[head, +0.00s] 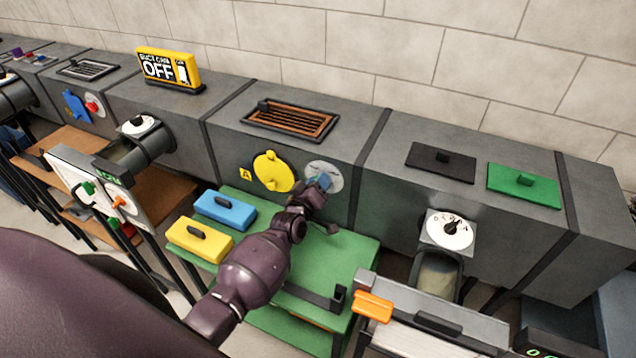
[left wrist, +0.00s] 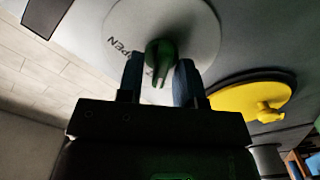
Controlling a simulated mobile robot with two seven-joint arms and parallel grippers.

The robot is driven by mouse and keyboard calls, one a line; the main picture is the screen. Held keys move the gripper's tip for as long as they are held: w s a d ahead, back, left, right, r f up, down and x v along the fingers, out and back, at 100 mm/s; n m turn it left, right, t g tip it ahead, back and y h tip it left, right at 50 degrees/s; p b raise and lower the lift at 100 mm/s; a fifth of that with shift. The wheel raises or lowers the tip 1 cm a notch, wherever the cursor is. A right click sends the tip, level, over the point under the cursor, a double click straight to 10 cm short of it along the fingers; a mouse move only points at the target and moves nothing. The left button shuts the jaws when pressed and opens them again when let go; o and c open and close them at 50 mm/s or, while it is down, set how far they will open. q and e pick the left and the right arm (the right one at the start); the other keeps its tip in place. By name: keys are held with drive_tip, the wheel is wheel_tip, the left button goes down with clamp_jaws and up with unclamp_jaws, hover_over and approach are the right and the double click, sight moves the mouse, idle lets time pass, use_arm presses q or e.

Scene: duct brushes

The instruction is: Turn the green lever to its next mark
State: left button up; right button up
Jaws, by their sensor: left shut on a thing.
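The green lever (left wrist: 160,58) sits on a round pale plate (left wrist: 198,28) with the printed word OPEN, on the front of the grey duct. In the head view the same plate (head: 330,171) shows, but my left gripper (head: 320,184) covers the lever. In the left wrist view the two blue-grey fingers of my left gripper (left wrist: 158,76) stand on either side of the lever, shut on it. Part of the plate's lettering is hidden behind the lever and a finger. My right gripper is not in view.
A yellow disc (head: 272,171) with a knob is just left of the plate. Below, a green table (head: 355,250) holds a blue brush (head: 225,209) and a yellow brush (head: 200,240). A duct outlet with a white dial (head: 451,229) juts out at right.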

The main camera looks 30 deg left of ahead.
use_arm(q)
drive_tip(key=o, duration=0.5)
drive_tip(key=shift+o, duration=0.2)
drive_tip(key=s, duration=1)
drive_tip(key=shift+s+d, duration=0.3)
drive_tip(key=shift+s, duration=0.1)
drive_tip(key=s+d+f+m+g, duration=0.1)
drive_tip(key=s+f+m+g, duration=0.2)
drive_tip(key=s, duration=0.7)
drive_tip(key=s+d+f+m+g, duration=0.1)
drive_tip(key=s+f+m+g, duration=0.2)
drive_tip(key=s+m, duration=0.4)
drive_tip(key=s, duration=0.3)
drive_tip(key=shift+d+f+h, duration=0.25)
drive_tip(key=shift+f+h, duration=0.15)
